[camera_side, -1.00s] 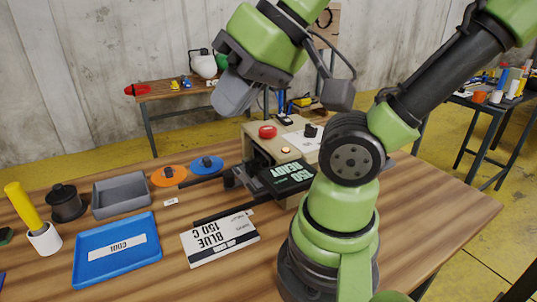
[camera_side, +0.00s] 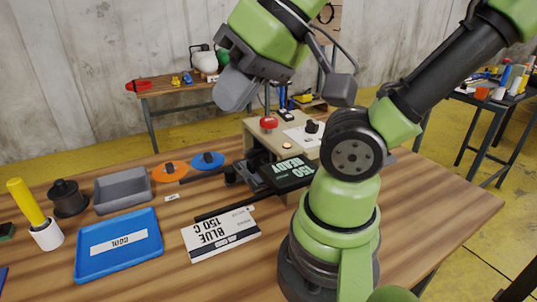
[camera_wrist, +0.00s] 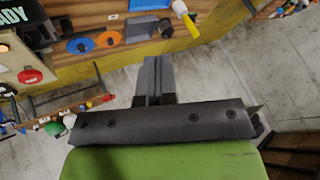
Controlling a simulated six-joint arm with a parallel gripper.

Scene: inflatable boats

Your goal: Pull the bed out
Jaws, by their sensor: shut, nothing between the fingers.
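A beige machine (camera_side: 262,133) stands behind my arm, with a red knob (camera_side: 268,122) on top. Low at its front is a dark block (camera_side: 245,173), perhaps the bed or its handle; how far out it sits is unclear. A black display (camera_side: 288,176) with pale lettering partly covers the machine's front, and my arm hides more of it. My gripper (camera_side: 229,102) is shut and empty, in the air above and left of the machine, touching nothing. In the wrist view its fingers (camera_wrist: 152,70) are together, and the machine's red knob (camera_wrist: 30,75) shows at the left.
On the wooden table lie a blue tray (camera_side: 86,268), a grey bin (camera_side: 122,200), orange (camera_side: 168,172) and blue (camera_side: 207,160) discs, and a white "BLUE 150 C" card (camera_side: 220,236). A yellow-handled tool (camera_side: 26,203) stands in a white cup at the left. The table's right end is clear.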

